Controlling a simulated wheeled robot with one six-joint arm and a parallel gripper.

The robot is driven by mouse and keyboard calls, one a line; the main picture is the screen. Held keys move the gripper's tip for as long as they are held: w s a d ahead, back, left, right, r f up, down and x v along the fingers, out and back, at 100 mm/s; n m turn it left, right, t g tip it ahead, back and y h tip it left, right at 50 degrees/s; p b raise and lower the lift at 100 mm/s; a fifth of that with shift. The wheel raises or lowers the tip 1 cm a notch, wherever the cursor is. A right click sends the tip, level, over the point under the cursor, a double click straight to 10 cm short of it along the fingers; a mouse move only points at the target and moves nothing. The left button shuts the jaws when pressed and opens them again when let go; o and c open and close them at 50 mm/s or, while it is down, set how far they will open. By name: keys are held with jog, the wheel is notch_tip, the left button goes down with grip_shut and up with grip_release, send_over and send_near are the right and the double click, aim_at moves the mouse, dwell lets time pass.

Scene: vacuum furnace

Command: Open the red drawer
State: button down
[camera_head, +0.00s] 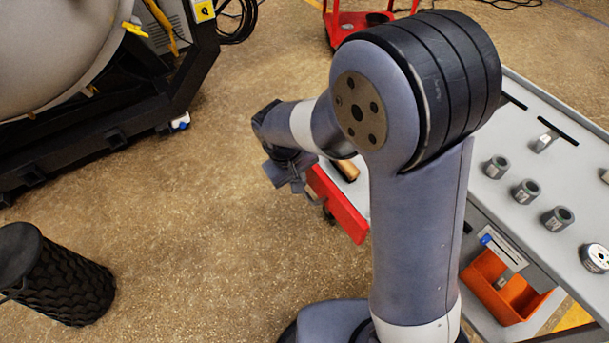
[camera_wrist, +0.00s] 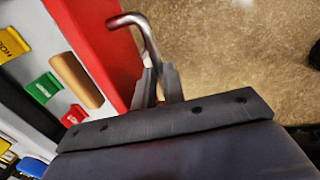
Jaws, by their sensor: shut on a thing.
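The red drawer (camera_head: 338,206) juts out of the grey cart behind my arm, and part of its inside shows. In the wrist view its red front (camera_wrist: 112,50) runs down the left of the middle, with a bent metal handle (camera_wrist: 146,42) on its outer side. My gripper (camera_wrist: 158,84) is shut on the handle, which passes down between the fingers. Inside the drawer lie a brown cylinder (camera_wrist: 76,80) and yellow, green and red labels.
The grey cart top (camera_head: 500,215) holds several dark cylinders and a white spool (camera_head: 595,257). An orange bin (camera_head: 500,290) sits lower on the cart. A black ribbed cylinder (camera_head: 60,275) stands at the lower left, a large furnace (camera_head: 60,50) at the upper left. The floor between is clear.

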jog(key=c, duration=1.5)
grip_release()
jog(key=shift+r, duration=0.1)
notch_tip(320, 180, up, 10)
jog(key=s+a+p, duration=0.1)
jog(key=shift+a+r, duration=0.2)
jog(key=shift+a, duration=0.15)
jog(key=shift+s, duration=0.1)
jog(key=f, duration=0.3)
jog(key=d+f, duration=0.1)
jog(key=f, duration=0.3)
jog(key=w+f+b, duration=0.1)
jog(key=f, duration=0.2)
jog(key=shift+w+d+f, duration=0.1)
jog(key=shift+d+f, duration=0.15)
jog(key=shift+d, duration=0.1)
jog(key=shift+w+d, duration=0.25)
jog(key=shift+d, duration=0.1)
